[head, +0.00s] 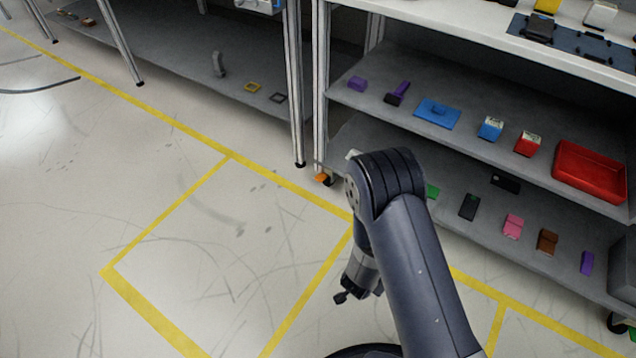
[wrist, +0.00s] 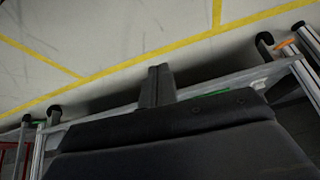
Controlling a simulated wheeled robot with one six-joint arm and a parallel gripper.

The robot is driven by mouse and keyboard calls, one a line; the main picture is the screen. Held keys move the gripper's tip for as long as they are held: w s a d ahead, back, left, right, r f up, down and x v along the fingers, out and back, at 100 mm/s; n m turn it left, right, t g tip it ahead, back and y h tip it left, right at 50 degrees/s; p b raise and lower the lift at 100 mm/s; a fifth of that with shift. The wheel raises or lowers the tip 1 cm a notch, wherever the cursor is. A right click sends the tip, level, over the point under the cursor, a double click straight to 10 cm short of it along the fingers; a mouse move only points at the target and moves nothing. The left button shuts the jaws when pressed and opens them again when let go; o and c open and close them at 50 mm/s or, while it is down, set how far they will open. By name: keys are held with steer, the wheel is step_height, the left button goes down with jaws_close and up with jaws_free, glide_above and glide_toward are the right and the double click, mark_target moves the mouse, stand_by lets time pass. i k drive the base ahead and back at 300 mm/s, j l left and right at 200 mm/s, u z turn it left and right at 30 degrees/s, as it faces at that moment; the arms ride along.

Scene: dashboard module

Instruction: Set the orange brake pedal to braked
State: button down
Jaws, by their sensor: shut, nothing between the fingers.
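The orange brake pedal (head: 321,177) is a small orange tab on the dark caster at the foot of the shelf rack's left front post. In the wrist view the orange pedal (wrist: 285,43) shows at the upper right, beside a dark wheel. Whether it is tilted up or down is too small to tell. My gripper (head: 340,297) hangs over the floor in front of the rack, well apart from the pedal and to its lower right in the head view. Its dark fingers (wrist: 158,70) are shut and empty in the wrist view.
The rack's lower shelf (head: 390,150) holds several small items, and its edge lies close behind my arm. A red tray (head: 590,172) sits on the middle shelf. A neighbouring table's leg (head: 297,110) stands left of the pedal. The yellow-lined floor (head: 220,240) is clear.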

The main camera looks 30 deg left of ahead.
mark_target(320, 178)
steer(key=i+j, duration=0.25)
steer(key=j, duration=0.2)
steer(key=i+j+u, duration=0.1)
steer(key=i+j, duration=0.2)
steer(key=j, duration=0.15)
steer(key=i+j, duration=0.3)
steer(key=j, duration=0.15)
steer(key=i+j, duration=0.3)
steer(key=j, duration=0.15)
steer(key=k+u, duration=0.05)
